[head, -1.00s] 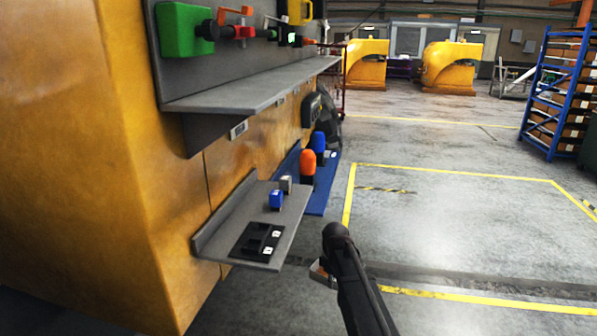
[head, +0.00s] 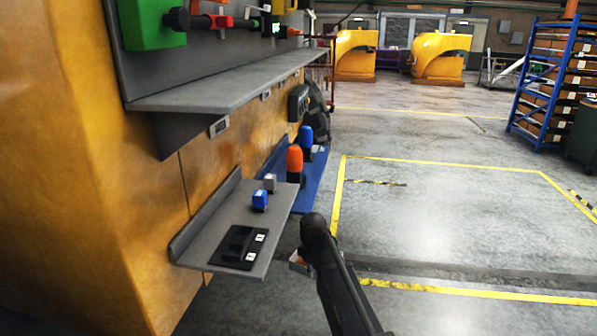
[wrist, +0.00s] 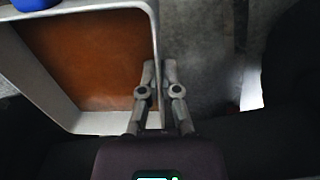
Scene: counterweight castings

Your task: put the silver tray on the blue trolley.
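The silver tray (wrist: 156,30) has a pale metal rim and a brown-orange floor, and fills the upper left of the wrist view. My gripper (wrist: 159,68) has one finger inside the tray's right-hand wall and one outside, closed on that wall. A blue object (wrist: 35,4) shows at the tray's far left corner, cut off by the frame. In the head view only a small grey and orange piece of the tray (head: 298,263) shows beside my dark arm, which hides my gripper. I cannot make out a blue trolley in either view.
At left a grey shelf (head: 215,222) on the yellow casting holds a black holder (head: 238,247) and small blocks. A blue shelf (head: 315,185) beyond carries orange and blue items. A blue rack (head: 545,85) stands at right. The yellow-marked floor (head: 440,215) ahead is clear.

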